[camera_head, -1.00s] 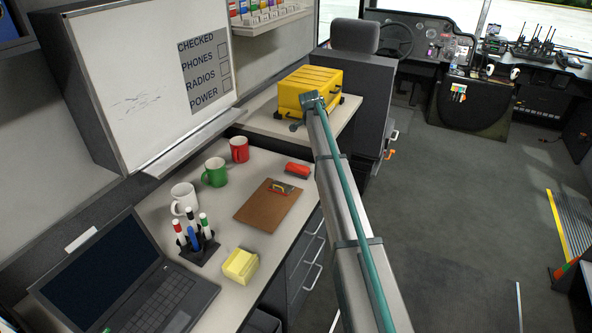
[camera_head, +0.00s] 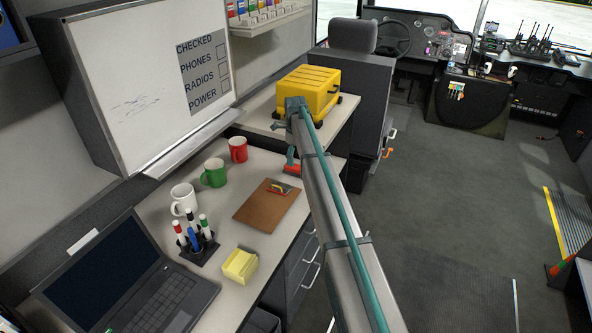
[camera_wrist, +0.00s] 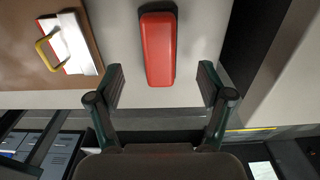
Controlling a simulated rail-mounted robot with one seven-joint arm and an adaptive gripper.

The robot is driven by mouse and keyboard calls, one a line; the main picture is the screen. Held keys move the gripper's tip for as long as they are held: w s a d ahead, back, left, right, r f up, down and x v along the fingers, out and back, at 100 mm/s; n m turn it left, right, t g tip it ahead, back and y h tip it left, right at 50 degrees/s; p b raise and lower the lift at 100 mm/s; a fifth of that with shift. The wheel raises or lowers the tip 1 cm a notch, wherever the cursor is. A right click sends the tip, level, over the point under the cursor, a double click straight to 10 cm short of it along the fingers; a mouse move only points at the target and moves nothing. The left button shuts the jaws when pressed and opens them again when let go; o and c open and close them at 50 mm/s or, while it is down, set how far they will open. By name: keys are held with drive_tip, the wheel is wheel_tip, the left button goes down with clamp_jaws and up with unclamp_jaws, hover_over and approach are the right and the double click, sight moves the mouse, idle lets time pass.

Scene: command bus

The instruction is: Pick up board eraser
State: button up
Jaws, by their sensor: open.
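A red oblong block that looks like the board eraser (camera_head: 292,163) lies near the right edge of the desk, partly covered by my arm in the head view. In the wrist view the red eraser (camera_wrist: 157,48) lies lengthwise, up and down the picture, between the lines of my two fingers and mostly beyond their tips. My gripper (camera_wrist: 160,82) is open and empty, with a gap on both sides of the eraser. I cannot tell its exact height above the desk. The head view does not show the fingers clearly.
A brown clipboard (camera_head: 262,211) lies left of the eraser. A red mug (camera_head: 238,150), green mug (camera_head: 214,173) and white mug (camera_head: 183,199) stand near the whiteboard (camera_head: 135,75). A yellow case (camera_head: 309,91) sits behind. A marker holder (camera_head: 200,252), yellow pad (camera_head: 240,265) and laptop (camera_head: 120,275) are nearer.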

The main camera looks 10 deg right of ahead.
sight(296, 166)
drive_tip(key=shift+s+d+f+p, duration=0.15)
drive_tip(key=shift+f+p, duration=0.65)
drive_tip(key=shift+f, duration=1.95)
drive_tip(key=c, duration=1.2)
drive_tip(key=shift+c, duration=0.2)
drive_tip(key=shift+r, duration=0.15)
drive_tip(key=shift+r, duration=0.55)
drive_tip(key=s+a+r+b, duration=0.4)
drive_tip(key=s+r, duration=0.7)
drive_tip(key=s, duration=0.2)
drive_tip(key=shift+s+a+r, duration=0.15)
drive_tip(key=shift+r, duration=0.2)
